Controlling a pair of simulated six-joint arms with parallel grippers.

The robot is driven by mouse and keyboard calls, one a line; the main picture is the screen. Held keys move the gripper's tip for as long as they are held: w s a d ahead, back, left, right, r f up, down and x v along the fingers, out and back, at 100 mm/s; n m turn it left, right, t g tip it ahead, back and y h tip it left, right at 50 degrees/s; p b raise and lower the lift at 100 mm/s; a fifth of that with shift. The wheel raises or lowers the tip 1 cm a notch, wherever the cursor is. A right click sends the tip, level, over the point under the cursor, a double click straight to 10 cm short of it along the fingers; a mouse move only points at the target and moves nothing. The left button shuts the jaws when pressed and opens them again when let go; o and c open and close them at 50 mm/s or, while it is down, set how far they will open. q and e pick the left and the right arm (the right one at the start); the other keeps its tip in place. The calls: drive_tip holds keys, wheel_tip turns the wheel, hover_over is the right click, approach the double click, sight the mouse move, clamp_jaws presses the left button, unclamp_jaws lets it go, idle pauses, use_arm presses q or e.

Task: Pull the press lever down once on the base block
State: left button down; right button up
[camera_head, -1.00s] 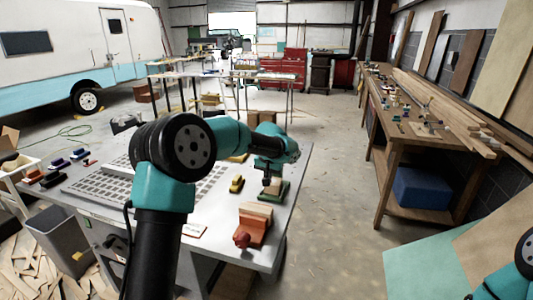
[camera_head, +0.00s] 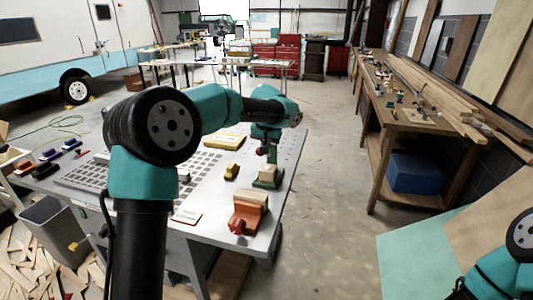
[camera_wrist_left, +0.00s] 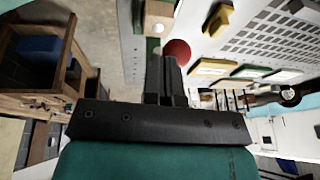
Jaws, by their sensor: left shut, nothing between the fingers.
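The press is a small green base block (camera_head: 268,180) near the right edge of the grey table, with a green upright post (camera_head: 272,156) on it. A red knob (camera_head: 260,150), which looks like the end of the press lever, sits beside the top of the post. My left gripper (camera_head: 271,137) is over the post, its fingers largely hidden in the head view. In the left wrist view the shut, empty fingers (camera_wrist_left: 166,70) point at the red knob (camera_wrist_left: 177,52), very close to it; I cannot tell whether they touch. The right gripper is out of view.
A red-orange vise-like block (camera_head: 248,212) stands in front of the press. A yellow block (camera_head: 231,171) is to its left and a white label card (camera_head: 187,215) lies nearer. The table's right edge is close by. A wooden workbench (camera_head: 400,125) stands apart at right.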

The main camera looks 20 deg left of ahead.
use_arm(q)
drive_tip(key=v, duration=0.2)
drive_tip(key=s+v, duration=0.1)
drive_tip(key=v, duration=0.2)
drive_tip(key=shift+d+f, duration=0.1)
idle(0.6)
